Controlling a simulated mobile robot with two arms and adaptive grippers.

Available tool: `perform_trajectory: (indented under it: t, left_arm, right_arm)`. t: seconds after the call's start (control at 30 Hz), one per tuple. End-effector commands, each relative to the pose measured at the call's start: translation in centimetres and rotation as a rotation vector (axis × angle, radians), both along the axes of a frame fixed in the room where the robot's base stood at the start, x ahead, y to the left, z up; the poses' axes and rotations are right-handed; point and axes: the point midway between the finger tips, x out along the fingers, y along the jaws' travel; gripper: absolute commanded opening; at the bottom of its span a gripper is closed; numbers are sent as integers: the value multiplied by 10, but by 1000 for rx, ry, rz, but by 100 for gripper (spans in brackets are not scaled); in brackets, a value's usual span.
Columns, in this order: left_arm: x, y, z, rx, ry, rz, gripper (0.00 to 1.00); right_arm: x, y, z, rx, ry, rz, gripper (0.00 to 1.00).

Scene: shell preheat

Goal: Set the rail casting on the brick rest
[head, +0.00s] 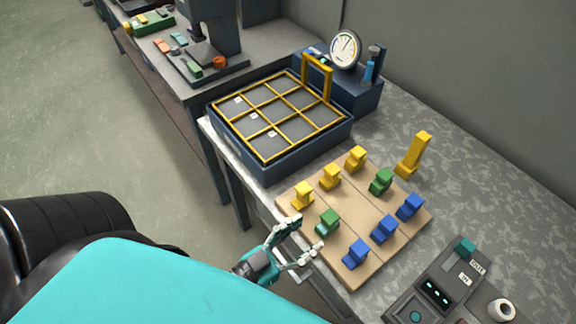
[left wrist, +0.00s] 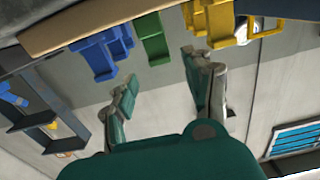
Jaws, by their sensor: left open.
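A tan board (head: 343,262), which looks like the brick rest, lies on the worktop with yellow, green and blue castings on it. Yellow castings (head: 330,177) stand along its left and far side, blue castings (head: 384,229) along its near right side. A green casting (head: 327,223) is at the front and another green casting (head: 381,181) is farther back. A larger yellow piece (head: 414,155) stands beyond the board; I cannot tell which piece is the rail casting. My left gripper (head: 306,238) is open and empty by the front green casting; its fingers (left wrist: 163,82) also show in the left wrist view. My right gripper is not in view.
A dark tray (head: 270,172) with a yellow grid and handle stands behind the board. A gauge (head: 345,48) is at the back. A control panel (head: 432,290) and a white ring (head: 501,310) are at the lower right.

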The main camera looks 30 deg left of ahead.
Motion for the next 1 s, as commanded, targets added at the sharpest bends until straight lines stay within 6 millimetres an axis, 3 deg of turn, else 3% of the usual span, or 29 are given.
perform_trajectory:
  t: [0.1,0.3,1.0]
  left_arm:
    - [-21,7,-2,0,4,-1,52]
    - [-39,14,0,-1,1,-1,52]
    - [-41,14,0,0,0,-1,52]
  right_arm:
    - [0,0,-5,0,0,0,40]
    - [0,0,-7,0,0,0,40]
    - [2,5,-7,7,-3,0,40]
